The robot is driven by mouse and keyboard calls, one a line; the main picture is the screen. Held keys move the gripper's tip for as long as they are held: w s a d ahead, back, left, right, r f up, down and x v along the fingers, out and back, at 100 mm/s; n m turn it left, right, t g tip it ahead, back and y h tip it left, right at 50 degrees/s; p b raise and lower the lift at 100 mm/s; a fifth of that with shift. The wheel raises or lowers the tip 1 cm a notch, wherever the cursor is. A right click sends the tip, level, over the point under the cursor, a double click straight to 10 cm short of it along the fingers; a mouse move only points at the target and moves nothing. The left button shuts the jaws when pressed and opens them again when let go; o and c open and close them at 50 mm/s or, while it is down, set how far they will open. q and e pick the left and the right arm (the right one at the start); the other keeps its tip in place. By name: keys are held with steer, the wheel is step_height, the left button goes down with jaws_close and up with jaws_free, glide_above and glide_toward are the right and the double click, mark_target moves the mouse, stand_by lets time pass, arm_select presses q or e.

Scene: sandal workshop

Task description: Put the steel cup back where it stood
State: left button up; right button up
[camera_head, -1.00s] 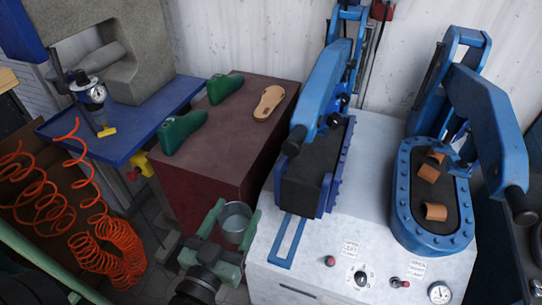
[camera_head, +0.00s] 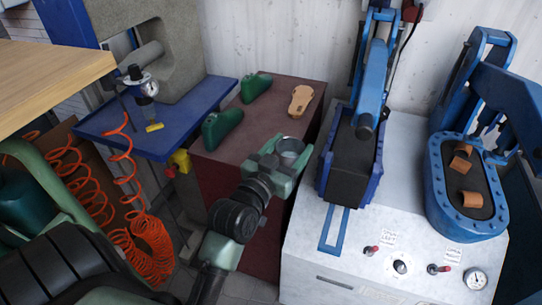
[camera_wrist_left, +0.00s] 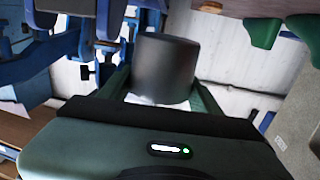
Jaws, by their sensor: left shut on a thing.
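The steel cup (camera_head: 291,149) is between the fingers of my left gripper (camera_head: 285,158), which is shut on it. In the head view it appears in front of the near right part of the dark red cabinet top (camera_head: 262,125). I cannot tell how high above the top it is. The left wrist view shows the cup (camera_wrist_left: 166,68) as a dark grey cylinder between the two fingers. My right gripper is not in view.
Two green shoe lasts (camera_head: 222,128) and a tan sole (camera_head: 300,101) lie on the cabinet top. A white machine (camera_head: 330,262) with blue presses stands to the right. A blue table (camera_head: 180,137) and orange coiled hoses (camera_head: 150,245) are to the left.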

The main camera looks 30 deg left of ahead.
arm_select(q)
steer(key=w+a+r+n+y, duration=0.2)
steer(key=w+a+r+y, duration=0.1)
steer(key=w+a+r, duration=0.65)
steer(key=shift+g, duration=0.3)
steer(key=shift+s+a+f+b, duration=0.3)
steer(key=shift+f+b, duration=0.1)
steer(key=shift+f, duration=2.65)
steer(key=shift+s+a+f+b, duration=0.2)
steer(key=shift+f+b, duration=0.25)
steer(key=shift+f, duration=2.65)
steer(key=shift+s+a+f+b, duration=0.2)
steer(key=shift+s+f+b, duration=0.2)
steer(key=shift+f, duration=2.65)
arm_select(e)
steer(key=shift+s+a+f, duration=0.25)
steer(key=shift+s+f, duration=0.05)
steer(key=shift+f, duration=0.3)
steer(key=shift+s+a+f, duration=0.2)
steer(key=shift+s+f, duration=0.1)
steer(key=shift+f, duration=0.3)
arm_select(q)
steer(key=shift+f, duration=0.15)
steer(key=o, duration=1.4)
steer(key=shift+o, duration=0.6)
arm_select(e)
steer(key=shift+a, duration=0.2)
